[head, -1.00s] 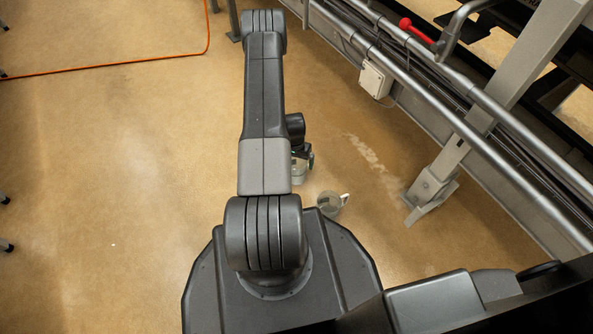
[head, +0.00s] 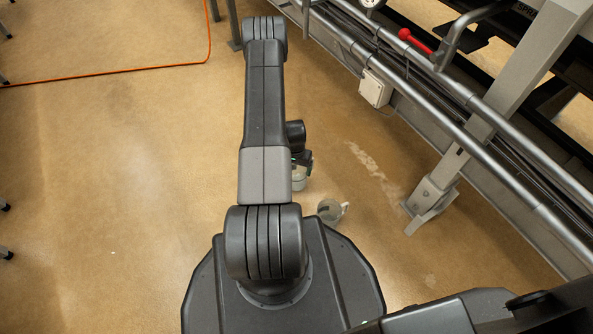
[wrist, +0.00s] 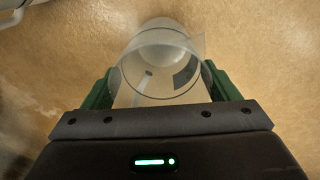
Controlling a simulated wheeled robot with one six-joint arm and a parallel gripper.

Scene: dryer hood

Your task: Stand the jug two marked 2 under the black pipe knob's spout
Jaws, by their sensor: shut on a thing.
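My gripper (wrist: 160,84) is shut on a clear, open-topped jug (wrist: 160,51), with a green finger on either side. The jug has a dark patch on its wall, but I cannot read a mark, so I cannot tell whether it is jug two. In the head view this jug (head: 298,182) shows partly beside my arm, near the floor; whether it touches the floor is unclear.
Metal rails (head: 470,140) run diagonally along the right, with a red knob (head: 406,35) above them. A white box (head: 374,89) hangs on the rails. A grey support leg (head: 433,203) stands on the floor. An orange hose (head: 120,73) lies upper left.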

